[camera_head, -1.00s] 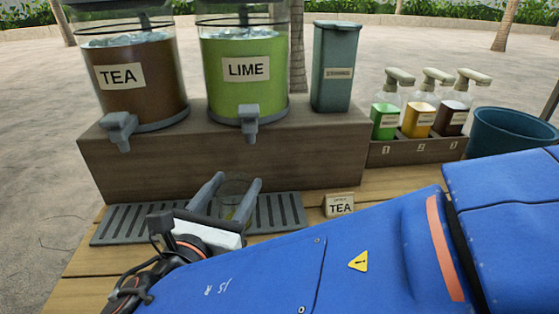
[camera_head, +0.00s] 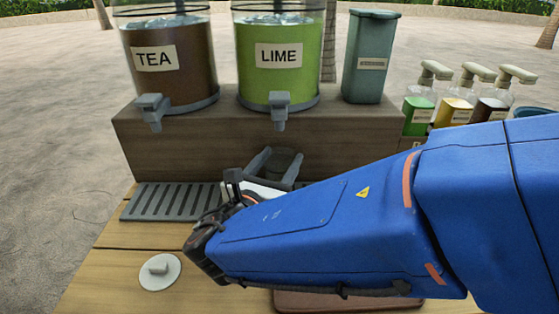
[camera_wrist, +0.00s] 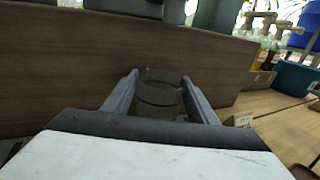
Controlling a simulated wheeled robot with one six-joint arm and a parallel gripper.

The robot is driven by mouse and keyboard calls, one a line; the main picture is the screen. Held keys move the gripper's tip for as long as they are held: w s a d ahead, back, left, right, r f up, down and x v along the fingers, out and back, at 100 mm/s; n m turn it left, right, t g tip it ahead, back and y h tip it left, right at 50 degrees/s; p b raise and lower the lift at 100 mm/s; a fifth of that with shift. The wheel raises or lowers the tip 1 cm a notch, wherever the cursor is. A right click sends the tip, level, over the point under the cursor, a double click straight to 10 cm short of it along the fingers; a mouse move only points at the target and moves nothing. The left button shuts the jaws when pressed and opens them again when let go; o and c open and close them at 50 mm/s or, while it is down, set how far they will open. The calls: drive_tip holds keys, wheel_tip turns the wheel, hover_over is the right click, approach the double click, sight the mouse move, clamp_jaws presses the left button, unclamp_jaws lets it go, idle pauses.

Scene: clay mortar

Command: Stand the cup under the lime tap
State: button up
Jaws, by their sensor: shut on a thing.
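The lime dispenser (camera_head: 277,78) holds green liquid and has a grey tap (camera_head: 280,112) at its lower front. My gripper (camera_head: 277,160) is below this tap, in front of the wooden stand. It is shut on a clear cup (camera_head: 284,162), held between its two grey fingers. In the wrist view the cup (camera_wrist: 158,95) looks upright and see-through between the fingers. Whether the cup's base touches the drip tray (camera_head: 165,203) is hidden by my arm.
The tea dispenser (camera_head: 165,75) stands left on the wooden stand (camera_head: 190,150), with a teal bin (camera_head: 370,60) at right. Several pump bottles (camera_head: 455,100) are further right. A white disc with a knob (camera_head: 160,271) lies on the front left of the table.

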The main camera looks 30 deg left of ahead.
drive_tip(key=shift+f, duration=0.15)
drive_tip(key=o, duration=1.5)
drive_tip(key=shift+s, duration=0.2)
drive_tip(key=s, duration=0.4)
drive_tip(key=s+d, duration=0.1)
drive_tip(key=s, duration=0.6)
drive_tip(key=shift+s+d, duration=0.15)
drive_tip(key=shift+s, duration=0.15)
